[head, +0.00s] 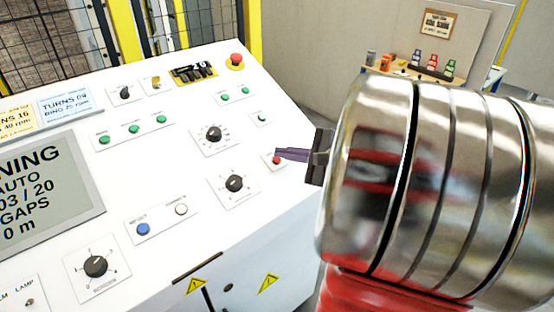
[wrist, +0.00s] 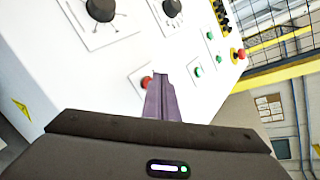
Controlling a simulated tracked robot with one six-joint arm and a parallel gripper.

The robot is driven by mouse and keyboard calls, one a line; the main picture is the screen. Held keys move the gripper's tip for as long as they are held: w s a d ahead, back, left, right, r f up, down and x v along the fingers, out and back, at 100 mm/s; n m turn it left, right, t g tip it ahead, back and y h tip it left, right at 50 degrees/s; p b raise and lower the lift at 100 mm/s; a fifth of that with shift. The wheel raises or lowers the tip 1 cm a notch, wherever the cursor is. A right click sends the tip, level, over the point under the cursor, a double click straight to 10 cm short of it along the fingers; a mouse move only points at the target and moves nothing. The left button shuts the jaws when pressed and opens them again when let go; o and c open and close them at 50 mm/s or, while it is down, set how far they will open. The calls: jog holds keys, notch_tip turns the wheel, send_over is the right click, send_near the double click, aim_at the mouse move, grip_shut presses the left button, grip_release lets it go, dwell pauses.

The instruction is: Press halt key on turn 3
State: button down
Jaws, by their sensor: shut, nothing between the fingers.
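A small red key (head: 276,160) sits on a white plate near the panel's right edge. My gripper (head: 280,153) is shut and empty, its purple fingers right at the red key. In the wrist view the red key (wrist: 147,82) shows just left of the fingertips (wrist: 163,75). I cannot tell whether the fingertips touch it. The key's label is too small to read.
A larger red mushroom button (head: 235,61) stands at the panel's top right. Several green buttons (head: 134,129), black knobs (head: 234,183) and a blue button (head: 142,229) are spread over the panel. Behind are a mesh fence with yellow posts (head: 128,30) and a workbench (head: 425,74).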

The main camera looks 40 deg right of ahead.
jog(key=shift+f, duration=0.1)
dwell(0.3)
jog(key=shift+w+f, duration=0.15)
jog(key=shift+f, duration=0.1)
jog(key=shift+w+f, duration=0.2)
jog(key=shift+f, duration=0.15)
dwell(0.9)
jog(key=shift+s+r, duration=0.1)
jog(key=shift+r, duration=0.05)
jog(key=shift+s+r, duration=0.25)
jog(key=shift+r, duration=0.35)
jog(key=shift+r, duration=0.15)
jog(key=r, duration=0.1)
jog(key=s+r, duration=0.1)
jog(key=r, duration=0.1)
jog(key=s+r, duration=0.1)
jog(key=shift+r, duration=0.15)
dwell(0.6)
jog(key=shift+a, duration=0.1)
dwell(0.6)
